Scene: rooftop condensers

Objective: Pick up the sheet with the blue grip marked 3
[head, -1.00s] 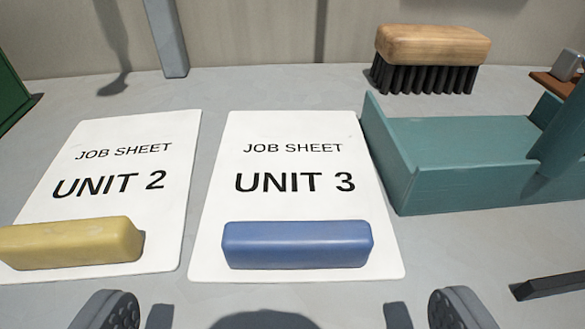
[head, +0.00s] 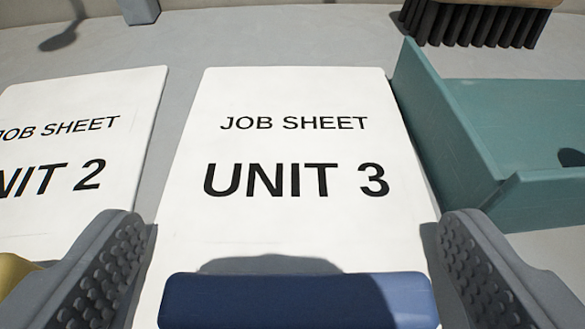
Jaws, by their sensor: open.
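The white sheet (head: 290,130) reads "JOB SHEET UNIT 3" and lies flat on the grey surface. Its blue grip (head: 298,302) is a bar across its near end, in shadow and partly cut off by the bottom edge of the picture. My gripper (head: 295,265) is open, with one ridged finger to the left of the blue grip and one to the right. The grip lies between the fingers, and I see a gap at each side. Whether the fingers are level with it in height, I cannot tell.
A second sheet (head: 85,125), marked UNIT 2, lies to the left, its yellow grip (head: 14,272) mostly hidden by my left finger. A teal open tray (head: 470,135) stands close to the right edge of the UNIT 3 sheet. A black-bristled brush (head: 475,22) is behind it.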

